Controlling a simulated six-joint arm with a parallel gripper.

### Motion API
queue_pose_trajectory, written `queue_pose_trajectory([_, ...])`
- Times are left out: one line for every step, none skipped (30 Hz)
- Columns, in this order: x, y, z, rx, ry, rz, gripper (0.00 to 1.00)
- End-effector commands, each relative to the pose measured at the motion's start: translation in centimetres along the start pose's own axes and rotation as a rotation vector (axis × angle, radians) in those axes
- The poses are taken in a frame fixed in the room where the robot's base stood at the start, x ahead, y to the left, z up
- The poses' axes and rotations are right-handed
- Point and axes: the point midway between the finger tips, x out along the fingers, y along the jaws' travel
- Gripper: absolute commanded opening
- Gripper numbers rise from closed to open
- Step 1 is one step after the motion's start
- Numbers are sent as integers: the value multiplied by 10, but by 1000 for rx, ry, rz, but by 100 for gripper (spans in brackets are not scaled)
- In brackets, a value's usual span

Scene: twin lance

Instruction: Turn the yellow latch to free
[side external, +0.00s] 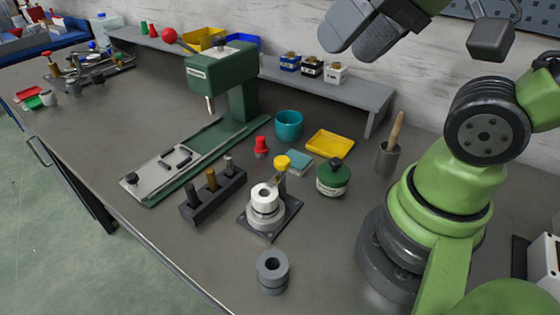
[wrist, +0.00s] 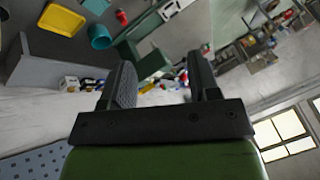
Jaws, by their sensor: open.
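The yellow latch (side external: 282,161) is a small yellow knob on a short arm, beside a white ring on a grey cylindrical fixture (side external: 266,208). The fixture stands on a dark square base plate on the bench. The exact turn angle of the latch is hard to tell. My gripper (side external: 358,48) is high above the bench at the upper right in the side view, well apart from the latch. In the wrist view my gripper (wrist: 163,70) is open, with nothing between its fingers. The latch does not show clearly in the wrist view.
Around the fixture stand a green jar (side external: 333,180), a red piece (side external: 261,146), a teal cup (side external: 289,125), a yellow tray (side external: 330,143) and a dark peg rack (side external: 214,196). A grey ring stack (side external: 272,270) stands in front. A green press (side external: 230,85) is behind left.

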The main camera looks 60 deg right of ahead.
Motion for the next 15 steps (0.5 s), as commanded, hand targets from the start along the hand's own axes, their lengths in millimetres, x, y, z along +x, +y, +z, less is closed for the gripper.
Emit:
queue_pose_trajectory([4, -1, -6, 20, -37, 19, 56])
queue_pose_trajectory([7, -1, -10, 34, -63, 31, 56])
queue_pose_trajectory([12, -2, -16, 55, -102, 51, 56])
queue_pose_trajectory([17, -2, -20, 73, -134, 68, 56])
queue_pose_trajectory([22, -1, -25, 93, -168, 84, 56])
queue_pose_trajectory([30, -1, -31, 120, -213, 106, 56])
queue_pose_trajectory([36, 0, -36, 140, -247, 123, 56])
queue_pose_trajectory([42, 1, -40, 161, -281, 140, 56])
queue_pose_trajectory([51, 2, -46, 190, -325, 162, 56])
queue_pose_trajectory([58, 4, -49, 211, -358, 178, 56])
queue_pose_trajectory([66, 6, -53, 232, -391, 195, 56])
queue_pose_trajectory([76, 9, -57, 261, -436, 218, 56])
queue_pose_trajectory([84, 11, -59, 283, -469, 234, 56])
queue_pose_trajectory([92, 14, -62, 304, -501, 250, 56])
queue_pose_trajectory([103, 18, -64, 331, -543, 271, 56])
